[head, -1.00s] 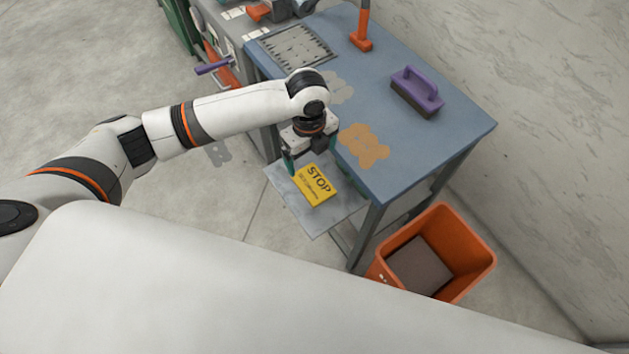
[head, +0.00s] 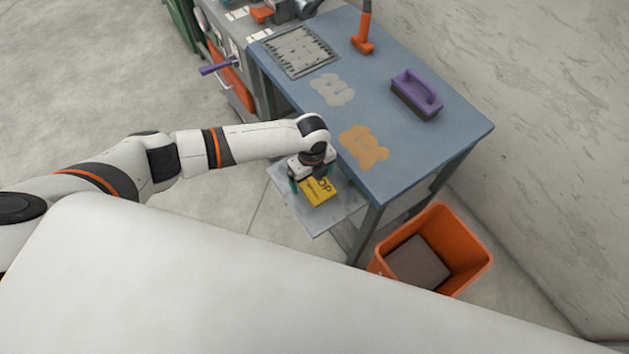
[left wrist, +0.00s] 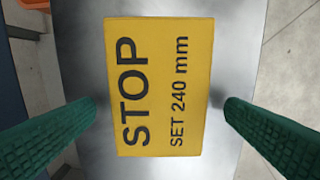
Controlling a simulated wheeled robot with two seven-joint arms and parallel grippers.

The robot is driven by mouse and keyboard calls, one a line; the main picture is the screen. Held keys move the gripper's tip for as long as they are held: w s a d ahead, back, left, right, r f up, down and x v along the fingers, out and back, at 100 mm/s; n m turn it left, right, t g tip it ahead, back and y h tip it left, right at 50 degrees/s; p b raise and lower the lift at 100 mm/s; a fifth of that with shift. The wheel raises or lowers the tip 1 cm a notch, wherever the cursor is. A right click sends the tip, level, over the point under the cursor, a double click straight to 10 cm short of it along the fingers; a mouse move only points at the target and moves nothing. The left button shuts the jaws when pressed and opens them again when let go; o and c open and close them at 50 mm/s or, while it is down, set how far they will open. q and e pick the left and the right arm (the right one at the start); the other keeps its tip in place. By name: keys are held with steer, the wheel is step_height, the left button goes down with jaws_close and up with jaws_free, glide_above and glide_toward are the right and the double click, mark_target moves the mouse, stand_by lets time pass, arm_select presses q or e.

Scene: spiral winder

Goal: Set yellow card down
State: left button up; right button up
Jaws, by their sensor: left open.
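The yellow card (head: 322,193) with black "STOP" lettering lies flat on the grey metal shelf (head: 341,212) at the side of the blue table. In the left wrist view, the card (left wrist: 160,87) reads "STOP SET 240 mm" and bare shelf metal shows around it. My left gripper (head: 314,184) is above the card and covers part of it in the head view. Its two green fingers (left wrist: 160,115) stand open, one on each side of the card, with gaps between them and its edges. My right gripper is not in view.
The blue table (head: 425,150) stands beside the shelf, with a purple-handled brush (head: 417,94) and an orange-based tool (head: 363,38) on it. An orange bin (head: 463,252) is on the floor below right. A purple lever (head: 217,67) sticks out at the upper left.

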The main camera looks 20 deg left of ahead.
arm_select(q)
steer(key=shift+f, duration=0.25)
steer(key=c, duration=1.1)
steer(key=shift+o, duration=0.2)
steer(key=shift+r, duration=0.15)
